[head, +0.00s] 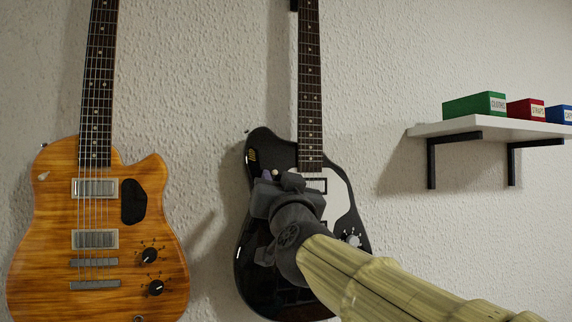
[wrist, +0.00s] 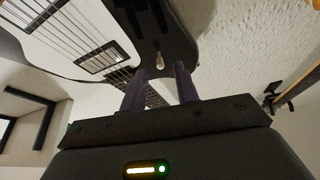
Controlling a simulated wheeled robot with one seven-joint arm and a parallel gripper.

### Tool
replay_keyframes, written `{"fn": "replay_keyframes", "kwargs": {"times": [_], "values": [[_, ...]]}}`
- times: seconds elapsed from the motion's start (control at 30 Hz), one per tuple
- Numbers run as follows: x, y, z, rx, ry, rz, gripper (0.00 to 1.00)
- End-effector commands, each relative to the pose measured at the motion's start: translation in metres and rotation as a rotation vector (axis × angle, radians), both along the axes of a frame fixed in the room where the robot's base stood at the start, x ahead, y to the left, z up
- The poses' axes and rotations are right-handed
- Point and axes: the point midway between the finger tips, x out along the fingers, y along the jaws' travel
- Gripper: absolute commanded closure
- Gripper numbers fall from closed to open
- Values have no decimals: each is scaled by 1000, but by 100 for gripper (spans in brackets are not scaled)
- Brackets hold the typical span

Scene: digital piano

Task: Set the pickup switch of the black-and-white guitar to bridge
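The black-and-white guitar (head: 262,143) hangs on the wall in the middle of the head view, its lower body partly hidden by my arm. Its black body (wrist: 180,42), white pickguard and strings fill the top of the wrist view. The pickup switch (wrist: 158,59), a small cream-tipped lever, stands out from the black part. My gripper (wrist: 160,69) is open, with one dark finger on each side of the switch as seen there. Whether either finger touches the lever cannot be told. In the head view my gripper (head: 268,180) is in front of the guitar's upper body.
An orange wooden guitar (head: 55,200) hangs on the left. A white shelf (head: 430,128) with green (head: 470,105), red (head: 525,109) and blue (head: 558,113) boxes is on the right wall. The black guitar's control knobs (head: 352,238) lie just above my arm. Bare wall separates the guitars.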

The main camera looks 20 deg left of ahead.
Motion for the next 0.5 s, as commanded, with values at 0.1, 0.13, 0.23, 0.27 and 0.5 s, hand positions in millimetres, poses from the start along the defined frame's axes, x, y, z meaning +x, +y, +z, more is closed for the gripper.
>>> {"fn": "replay_keyframes", "kwargs": {"times": [0.1, 0.13, 0.23, 0.27, 0.5], "values": [[13, 7, 9, 1, 2, 3, 69], [14, 8, 9, 1, 1, 3, 69], [19, 10, 10, -1, 0, 1, 69], [20, 10, 10, -1, 0, 1, 69], [20, 10, 9, 0, 0, 1, 69]]}}
